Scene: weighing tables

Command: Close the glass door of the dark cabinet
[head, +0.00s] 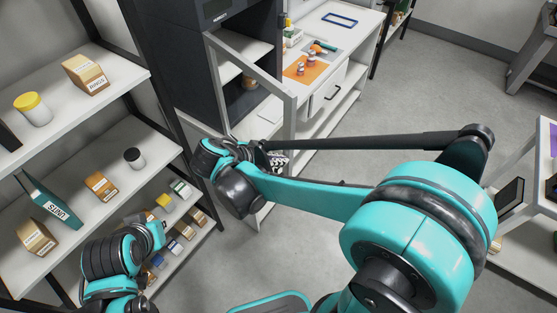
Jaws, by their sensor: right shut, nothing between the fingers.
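The dark cabinet (184,72) stands at the upper middle. Its glass door is open, and the door's grey frame (248,63) juts out from the cabinet toward me and the right. My right wrist partly hides the area below the door.
A shelf rack (88,133) with boxes and jars fills the left. A white table (352,40) with an orange mat (298,77) and small items stands right of the cabinet. Another white stand is at the right edge. Grey floor (405,95) lies clear between.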

